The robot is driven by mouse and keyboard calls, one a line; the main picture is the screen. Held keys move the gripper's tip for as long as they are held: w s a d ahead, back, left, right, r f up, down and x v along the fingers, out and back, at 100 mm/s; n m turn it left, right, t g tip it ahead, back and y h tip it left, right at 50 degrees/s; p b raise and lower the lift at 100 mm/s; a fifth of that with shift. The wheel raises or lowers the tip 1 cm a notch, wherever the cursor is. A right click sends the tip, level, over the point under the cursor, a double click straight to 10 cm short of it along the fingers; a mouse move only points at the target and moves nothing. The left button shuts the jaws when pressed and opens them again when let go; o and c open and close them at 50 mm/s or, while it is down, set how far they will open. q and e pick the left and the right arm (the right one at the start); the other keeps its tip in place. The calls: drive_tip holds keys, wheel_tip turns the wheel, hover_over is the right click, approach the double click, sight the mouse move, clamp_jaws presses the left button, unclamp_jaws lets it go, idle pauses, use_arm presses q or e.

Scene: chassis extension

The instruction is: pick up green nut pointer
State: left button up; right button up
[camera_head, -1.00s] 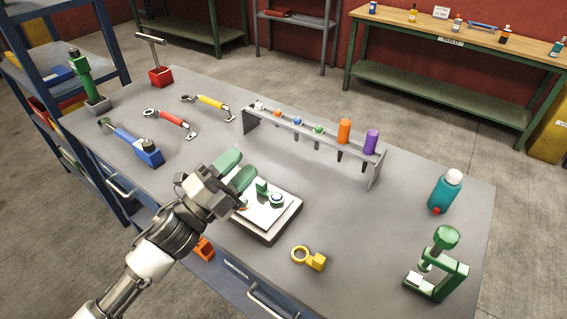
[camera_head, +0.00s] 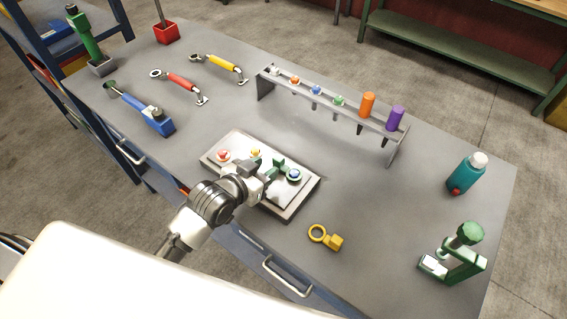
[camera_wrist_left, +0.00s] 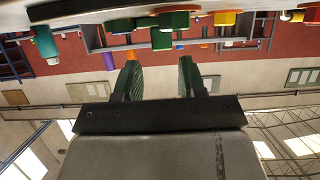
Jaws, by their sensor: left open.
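A green piece, which looks like the green nut pointer, shows in the left wrist view (camera_wrist_left: 172,21), upside down and beyond my fingertips, roughly in line with the gap. In the head view it sits on the white-topped tray (camera_head: 303,197), between a yellow piece (camera_head: 255,153) and a blue one (camera_head: 294,175), and is hard to tell from my green fingers. My left gripper (camera_head: 276,180) is open over the tray's right part. It also shows in the left wrist view (camera_wrist_left: 160,68) with nothing between its fingers. My right gripper is not in view.
A red piece (camera_head: 223,156) is on the tray's left. Behind stands a grey tool rack (camera_head: 392,150). A yellow ring part (camera_head: 326,237) lies to the right in front.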

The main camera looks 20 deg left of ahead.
sight(276, 160)
use_arm(q)
drive_tip(key=p+x, duration=0.1)
drive_tip(key=x, duration=0.4)
drive_tip(key=shift+a, duration=0.15)
drive_tip(key=shift+c, duration=0.3)
drive_tip(key=c, duration=0.6)
drive_tip(key=shift+r, duration=0.15)
